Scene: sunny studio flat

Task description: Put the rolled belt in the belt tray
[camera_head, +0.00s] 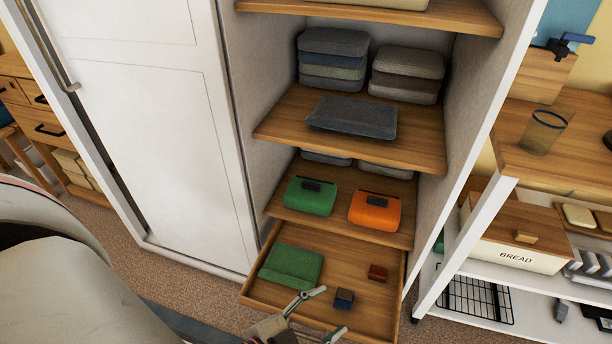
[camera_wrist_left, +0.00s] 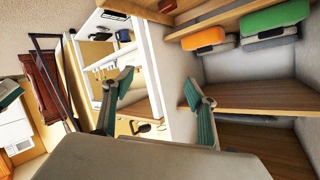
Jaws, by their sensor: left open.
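A small dark blue block-like roll (camera_head: 344,298) and a small red-brown one (camera_head: 378,272) lie apart in the pulled-out wooden drawer (camera_head: 257,298). I cannot tell for sure which is the rolled belt. A flat green piece (camera_head: 291,266) lies at the drawer's left; whether it is the belt tray is unclear. My left gripper (camera_head: 326,311) is open at the drawer's front, its fingertips close to the blue roll in the picture. In the left wrist view its fingers (camera_wrist_left: 158,84) are spread with nothing between them. My right gripper is not in view.
Above the drawer, a shelf holds a green pouch (camera_head: 309,196) and an orange pouch (camera_head: 375,211); the shelf edge overhangs the drawer's back. A closed white wardrobe door (camera_head: 165,130) stands left. A white-framed shelf unit (camera_head: 464,238) stands right. The drawer's middle has bare room.

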